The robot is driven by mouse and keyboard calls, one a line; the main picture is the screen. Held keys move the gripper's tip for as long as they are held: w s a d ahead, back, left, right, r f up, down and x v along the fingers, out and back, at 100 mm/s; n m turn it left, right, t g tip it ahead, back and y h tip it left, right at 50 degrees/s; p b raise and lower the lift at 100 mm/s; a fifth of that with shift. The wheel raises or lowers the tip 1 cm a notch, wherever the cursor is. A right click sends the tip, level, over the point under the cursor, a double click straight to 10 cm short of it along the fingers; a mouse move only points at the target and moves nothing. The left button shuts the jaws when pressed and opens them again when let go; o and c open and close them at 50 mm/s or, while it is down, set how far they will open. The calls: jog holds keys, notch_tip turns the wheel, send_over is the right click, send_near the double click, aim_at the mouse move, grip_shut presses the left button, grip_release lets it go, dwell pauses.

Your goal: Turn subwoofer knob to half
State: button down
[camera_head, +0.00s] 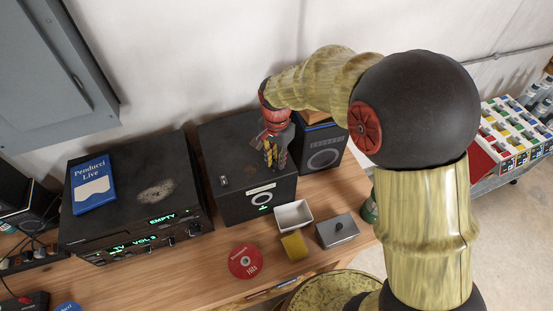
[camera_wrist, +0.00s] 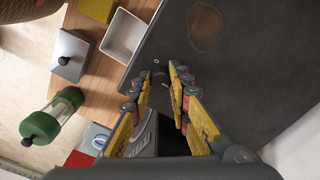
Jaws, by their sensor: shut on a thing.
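The subwoofer (camera_head: 233,205) is a black box in the middle of the bench, with a light label and a white-ringed dial (camera_head: 262,198) lit green on its front. My gripper (camera_head: 274,163) points down at the top of the box near its front right part. In the wrist view, my gripper (camera_wrist: 159,73) has its yellow-and-grey fingers close around something small at the dark top, which I take to be the knob. The fingertips mostly hide it, so I cannot read its setting. A small switch (camera_head: 223,181) sits on the top's left front.
A black receiver (camera_head: 120,215) with a blue case (camera_head: 93,185) stands left. A speaker (camera_head: 323,157) stands close on the right. In front are a white dish (camera_head: 293,215), yellow block (camera_head: 294,245), grey box (camera_head: 337,231) and red disc (camera_head: 245,261).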

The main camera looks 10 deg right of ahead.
aim_at(276, 162)
jog(key=shift+w+r, duration=0.1)
jog(key=c, duration=1.7)
grip_release()
jog(key=shift+o, duration=0.2)
notch_tip(276, 162, up, 12)
